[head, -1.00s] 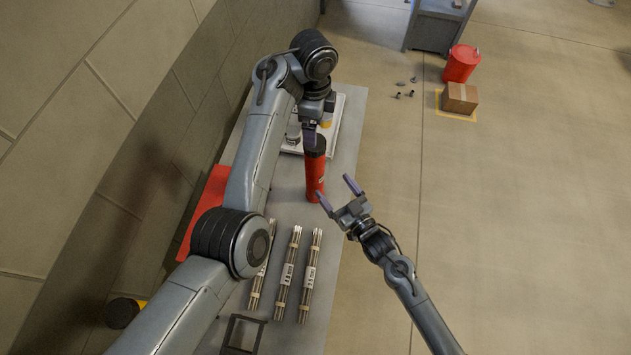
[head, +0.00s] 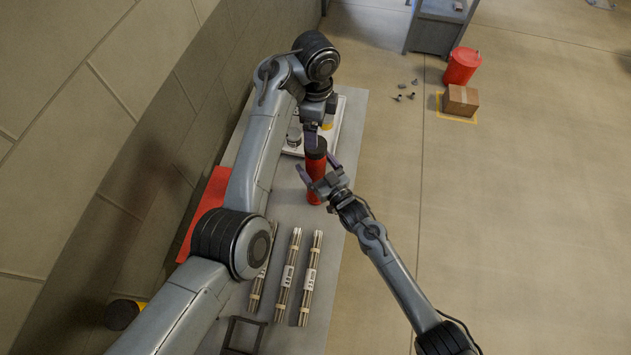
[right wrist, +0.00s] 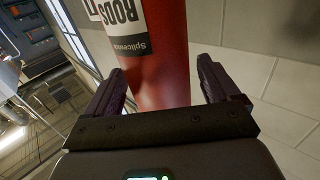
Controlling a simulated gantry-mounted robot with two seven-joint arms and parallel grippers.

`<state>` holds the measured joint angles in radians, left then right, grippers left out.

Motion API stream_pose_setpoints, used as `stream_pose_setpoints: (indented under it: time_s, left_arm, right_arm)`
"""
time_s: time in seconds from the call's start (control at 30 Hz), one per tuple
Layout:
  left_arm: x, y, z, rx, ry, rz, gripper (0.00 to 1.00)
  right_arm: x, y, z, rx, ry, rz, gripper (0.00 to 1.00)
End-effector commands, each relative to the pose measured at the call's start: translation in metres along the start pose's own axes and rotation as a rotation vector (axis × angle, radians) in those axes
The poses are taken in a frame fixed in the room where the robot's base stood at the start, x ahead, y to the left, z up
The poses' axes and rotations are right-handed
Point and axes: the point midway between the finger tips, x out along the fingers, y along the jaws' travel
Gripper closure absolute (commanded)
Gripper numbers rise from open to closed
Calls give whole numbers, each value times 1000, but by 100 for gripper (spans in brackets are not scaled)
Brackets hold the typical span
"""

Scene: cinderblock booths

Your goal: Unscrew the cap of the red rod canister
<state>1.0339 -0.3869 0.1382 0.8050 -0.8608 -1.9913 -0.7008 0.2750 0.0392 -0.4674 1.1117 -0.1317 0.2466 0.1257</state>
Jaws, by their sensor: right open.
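The red rod canister (head: 316,168) stands upright on the table, with its black cap (head: 316,148) on top. My left gripper (head: 311,138) is at the cap from above and behind; whether its fingers are open or shut on the cap is hidden. My right gripper (head: 318,172) is open, with its fingers on either side of the canister's body. In the right wrist view the red canister (right wrist: 160,75), with a white and black label, stands between the two fingers (right wrist: 158,90), with gaps visible beside it.
Several bundles of metal rods (head: 288,275) lie on the grey table (head: 335,235) in front. A white tray (head: 338,125) is behind the canister. A red mat (head: 204,208) is at the left. A cardboard box (head: 460,99) and red drum (head: 462,66) stand on the floor.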

Motion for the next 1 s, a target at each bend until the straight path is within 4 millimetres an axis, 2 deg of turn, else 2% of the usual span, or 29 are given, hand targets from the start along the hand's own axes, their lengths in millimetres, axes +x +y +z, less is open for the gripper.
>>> stream_pose_setpoints:
  time_s: [0.27,0.83,1.0]
  left_arm:
    - [0,0,0,0,0,0,13]
    - [0,0,0,0,0,0,13]
    - [0,0,0,38,0,0,13]
  right_arm:
    - [1,0,0,0,0,0,11]
    - [1,0,0,0,0,0,99]
    - [1,0,0,0,0,0,100]
